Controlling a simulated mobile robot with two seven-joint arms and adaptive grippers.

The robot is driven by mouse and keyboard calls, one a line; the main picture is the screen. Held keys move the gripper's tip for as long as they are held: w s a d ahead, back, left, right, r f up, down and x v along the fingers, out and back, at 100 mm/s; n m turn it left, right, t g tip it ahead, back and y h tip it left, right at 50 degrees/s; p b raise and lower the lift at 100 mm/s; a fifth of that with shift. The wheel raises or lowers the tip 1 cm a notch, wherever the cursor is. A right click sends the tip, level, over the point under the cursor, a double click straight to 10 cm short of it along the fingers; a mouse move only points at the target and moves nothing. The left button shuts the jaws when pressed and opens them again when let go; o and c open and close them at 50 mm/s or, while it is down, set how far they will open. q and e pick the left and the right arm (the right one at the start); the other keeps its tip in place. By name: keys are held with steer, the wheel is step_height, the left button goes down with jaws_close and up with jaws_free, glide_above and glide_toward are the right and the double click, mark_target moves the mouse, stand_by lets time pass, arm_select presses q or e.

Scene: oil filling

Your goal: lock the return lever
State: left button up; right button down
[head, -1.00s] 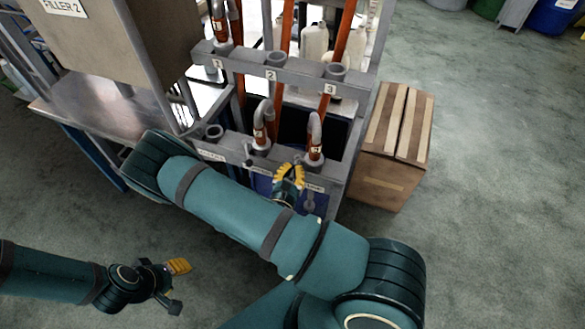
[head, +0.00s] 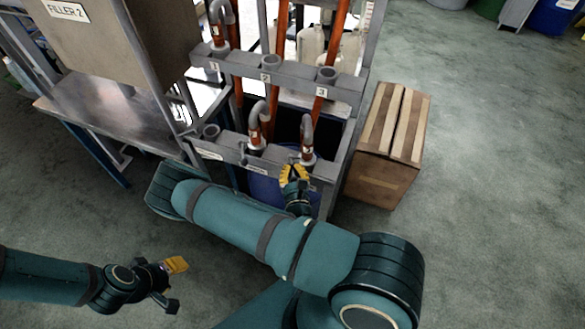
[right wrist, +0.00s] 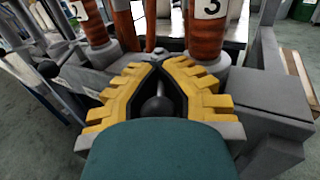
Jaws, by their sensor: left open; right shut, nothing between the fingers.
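My right gripper (head: 295,168) is at the lower grey rail of the filling stand, in front of the right-hand hose marked 3 in the right wrist view. There its yellow fingers (right wrist: 158,62) are shut, with the tips close together and nothing held between them. A dark ball-ended lever (right wrist: 157,104) shows in the gap framed by the fingers; whether they touch it is unclear. Another small lever (head: 242,151) stands on the rail further left. The rail's labels are too small to read, so I cannot tell which lever is the return lever. My left gripper (head: 172,284) is open and empty, low at the left.
The lower rail (head: 228,150) holds curved pipe ends (head: 307,133) close to my right gripper. A blue drum (head: 266,190) stands below the rail. A wooden crate (head: 382,165) stands at the right of the frame. The floor further right is clear.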

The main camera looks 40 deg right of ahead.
steer(key=c, duration=1.1)
jaws_free()
step_height(320, 180, up, 10)
steer(key=shift+r, duration=0.1)
